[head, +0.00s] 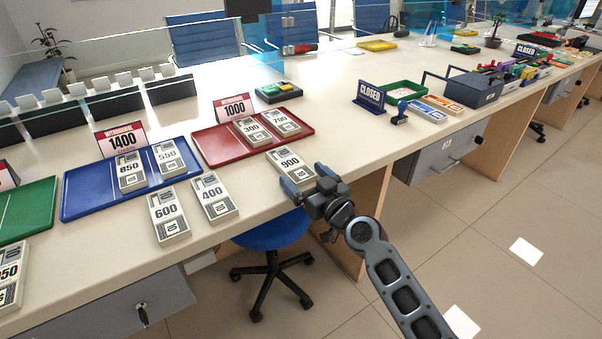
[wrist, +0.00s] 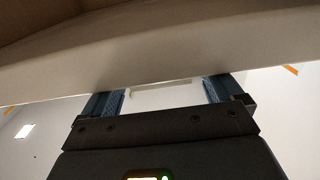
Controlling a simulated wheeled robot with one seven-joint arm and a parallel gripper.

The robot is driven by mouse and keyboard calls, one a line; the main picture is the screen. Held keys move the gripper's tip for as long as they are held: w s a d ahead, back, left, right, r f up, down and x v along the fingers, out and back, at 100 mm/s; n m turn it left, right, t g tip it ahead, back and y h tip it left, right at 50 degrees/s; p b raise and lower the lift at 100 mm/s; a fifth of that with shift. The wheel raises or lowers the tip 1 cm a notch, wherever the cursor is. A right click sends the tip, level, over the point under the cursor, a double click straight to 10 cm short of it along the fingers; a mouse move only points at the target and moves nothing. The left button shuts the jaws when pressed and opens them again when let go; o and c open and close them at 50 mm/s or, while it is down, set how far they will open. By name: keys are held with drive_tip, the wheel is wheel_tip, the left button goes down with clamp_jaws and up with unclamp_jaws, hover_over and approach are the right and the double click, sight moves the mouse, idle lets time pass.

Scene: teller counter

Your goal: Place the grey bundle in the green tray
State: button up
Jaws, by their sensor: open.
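Several grey-and-white numbered bundles lie on the counter and in trays; all look alike in colour, so I cannot tell which one is meant. The bundle marked 900 (head: 290,165) lies on bare counter near the front edge. My gripper (head: 306,178) is open and empty at its right front side, its fingers close to the bundle; I cannot tell if they touch. In the wrist view my gripper (wrist: 162,92) has its fingers apart, with a pale surface between them. The green tray (head: 42,195) is at the far left, partly cut off by the picture edge.
Bundles 600 (head: 168,216) and 400 (head: 214,197) lie loose. A smaller green tray (head: 383,92) is farther right. A blue stool (head: 272,232) stands below the counter.

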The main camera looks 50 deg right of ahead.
drive_tip(key=s+a+n+y, duration=0.1)
drive_tip(key=s+a, duration=0.5)
drive_tip(key=s, duration=0.4)
drive_tip(key=s+a+g+y+b, duration=0.1)
drive_tip(key=s+a, duration=0.5)
drive_tip(key=s, duration=0.5)
drive_tip(key=s+a+n+g+y, duration=0.1)
drive_tip(key=s+a, duration=0.5)
drive_tip(key=s, duration=0.4)
drive_tip(key=shift+s+n+b, duration=0.15)
drive_tip(key=shift+n+b, duration=0.15)
drive_tip(key=s+a+r, duration=0.1)
drive_tip(key=s, duration=0.1)
drive_tip(key=s+a+r+y, duration=0.1)
drive_tip(key=s+a+r, duration=0.1)
drive_tip(key=s+a+r+y, duration=0.1)
drive_tip(key=shift+s+a+r+n+g, duration=0.15)
drive_tip(key=shift+s+a+n+g, duration=0.15)
drive_tip(key=shift+s+a, duration=0.1)
